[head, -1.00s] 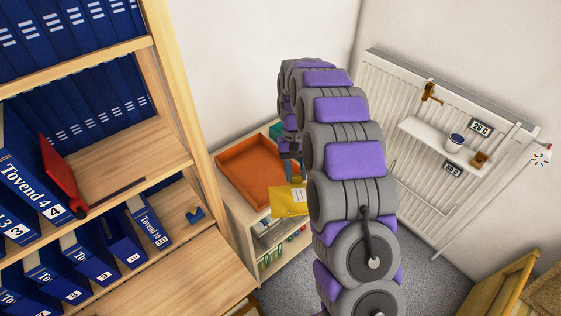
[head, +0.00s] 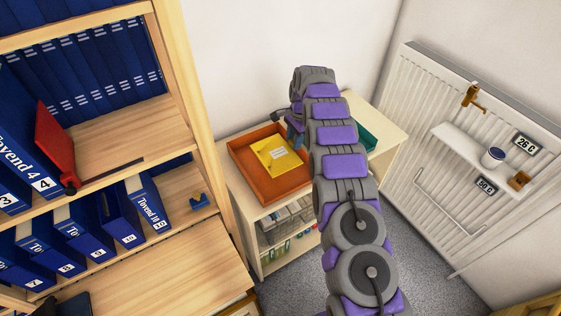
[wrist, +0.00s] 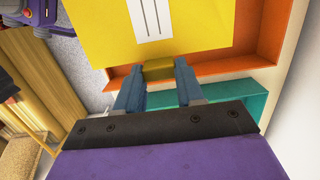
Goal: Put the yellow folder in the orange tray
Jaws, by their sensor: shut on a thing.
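The yellow folder (head: 277,156) with a white label shows over the orange tray (head: 262,190) in the head view. In the wrist view the folder (wrist: 150,35) fills the top middle, and parts of the orange tray (wrist: 230,68) show below and beside it. My gripper (wrist: 158,72) is shut on the folder's near edge. The folder appears to be within the tray's outline; I cannot tell whether it touches the tray floor. In the head view my gripper (head: 298,138) is partly hidden by my arm at the tray's right side.
A teal tray (head: 362,140) stands right of the orange one on the same low cabinet (head: 393,122), partly behind my arm. A wooden shelf with blue binders (head: 88,240) is at left. A white radiator (head: 415,120) is on the right wall.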

